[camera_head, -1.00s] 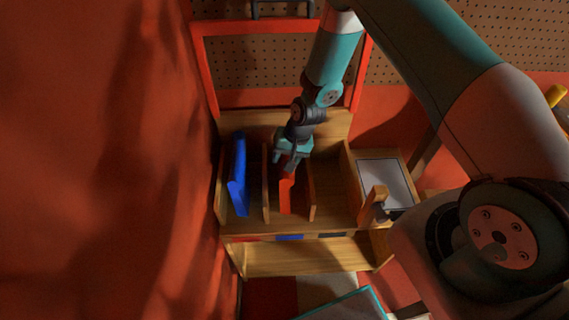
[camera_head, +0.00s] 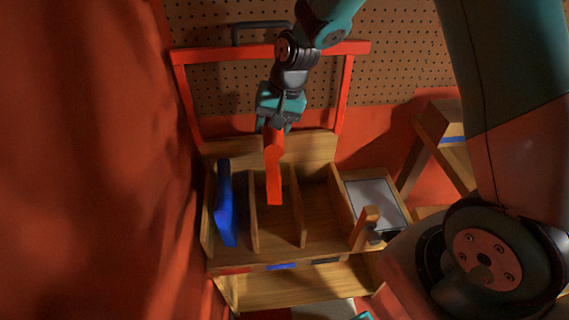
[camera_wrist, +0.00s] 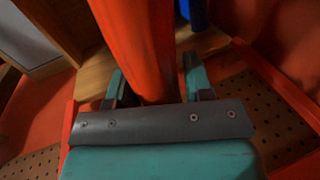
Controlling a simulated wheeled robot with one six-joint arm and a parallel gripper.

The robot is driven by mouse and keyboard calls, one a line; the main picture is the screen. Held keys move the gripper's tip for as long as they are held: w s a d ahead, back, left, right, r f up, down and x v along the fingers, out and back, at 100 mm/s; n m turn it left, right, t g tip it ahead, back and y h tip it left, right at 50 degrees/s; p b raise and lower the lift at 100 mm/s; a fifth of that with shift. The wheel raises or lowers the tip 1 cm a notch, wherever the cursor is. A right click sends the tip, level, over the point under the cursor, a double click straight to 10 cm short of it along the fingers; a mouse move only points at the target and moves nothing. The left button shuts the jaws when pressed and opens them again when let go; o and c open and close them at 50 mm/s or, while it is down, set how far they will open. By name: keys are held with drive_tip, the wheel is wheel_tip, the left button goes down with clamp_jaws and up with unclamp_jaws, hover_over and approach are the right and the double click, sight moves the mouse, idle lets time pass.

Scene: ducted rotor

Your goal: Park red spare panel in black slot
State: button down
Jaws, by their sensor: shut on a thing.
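My gripper (camera_head: 273,124) is shut on the upper end of the red panel (camera_head: 274,170) and holds it upright. In the wrist view the red panel (camera_wrist: 140,35) runs away from between the two fingers (camera_wrist: 157,88). The panel hangs over the middle compartment of the wooden rack (camera_head: 228,165); I cannot tell exactly how far its lower end is from the rack. The black label (camera_head: 327,261) marks the right compartment (camera_head: 318,213), which is empty.
A blue panel (camera_head: 225,205) leans in the left compartment, above the red label (camera_head: 237,270). The blue label (camera_head: 282,266) is under the middle compartment. To the right are a grey-bottomed tray (camera_head: 376,200) and a wooden block (camera_head: 367,227). A red frame (camera_head: 186,110) stands behind.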

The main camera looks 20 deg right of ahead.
drive_tip(key=s+d+b, duration=0.4)
drive_tip(key=d+b, duration=0.7)
drive_tip(key=d, duration=0.2)
wheel_tip(320, 180, down, 19)
drive_tip(key=b, duration=0.2)
drive_tip(key=shift+a+f, duration=0.2)
drive_tip(key=shift+s, duration=0.1)
drive_tip(key=shift+f, duration=0.2)
drive_tip(key=c, duration=0.5)
unclamp_jaws()
drive_tip(key=shift+r, duration=0.15)
